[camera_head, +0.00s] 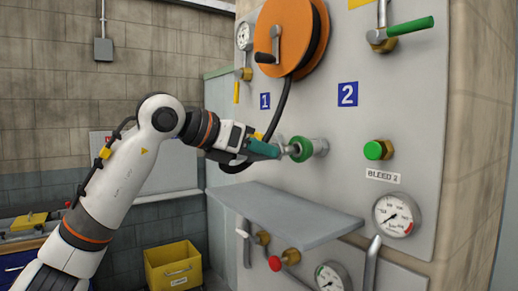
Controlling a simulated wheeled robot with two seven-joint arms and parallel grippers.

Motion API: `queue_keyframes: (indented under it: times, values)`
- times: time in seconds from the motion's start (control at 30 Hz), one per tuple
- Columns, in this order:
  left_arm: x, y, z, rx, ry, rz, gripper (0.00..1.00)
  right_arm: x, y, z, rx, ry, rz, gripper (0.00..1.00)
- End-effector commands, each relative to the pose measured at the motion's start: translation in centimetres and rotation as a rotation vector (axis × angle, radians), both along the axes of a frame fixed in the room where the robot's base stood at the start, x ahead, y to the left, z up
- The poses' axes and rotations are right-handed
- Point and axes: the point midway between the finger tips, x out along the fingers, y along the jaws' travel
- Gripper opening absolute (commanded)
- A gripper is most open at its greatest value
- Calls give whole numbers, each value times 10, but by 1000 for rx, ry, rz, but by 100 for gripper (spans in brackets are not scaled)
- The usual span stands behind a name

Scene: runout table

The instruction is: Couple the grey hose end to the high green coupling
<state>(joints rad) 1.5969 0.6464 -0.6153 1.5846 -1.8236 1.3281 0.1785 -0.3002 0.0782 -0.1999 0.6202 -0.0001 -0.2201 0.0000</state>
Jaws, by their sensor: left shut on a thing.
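The green coupling (314,146) is a ring-shaped fitting on the grey panel, below the blue number 1 sign. My left gripper (276,151) has teal fingers and is shut on the grey hose end (288,151). The hose end points right and is at the mouth of the coupling. I cannot tell whether it is seated in it or only just in front. The black hose (283,103) hangs from the orange reel (284,38) down behind the gripper. The fingers partly hide the hose end. My right gripper is not in view.
A grey shelf (285,217) juts out below the coupling. Right of the coupling is a green knob (374,150) above a "BLEED 2" label. Gauges (397,214) and valve levers (410,27) stick out from the panel. A yellow crate (173,267) stands lower left.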

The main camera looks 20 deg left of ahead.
Motion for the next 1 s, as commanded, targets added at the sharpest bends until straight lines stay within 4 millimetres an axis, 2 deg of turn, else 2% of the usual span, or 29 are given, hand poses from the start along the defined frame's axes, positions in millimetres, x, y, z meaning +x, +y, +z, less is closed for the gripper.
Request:
queue_keyframes:
  times: [1.0]
  values:
    - [17,-14,1,-1,-1,-1,0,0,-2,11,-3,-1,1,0]
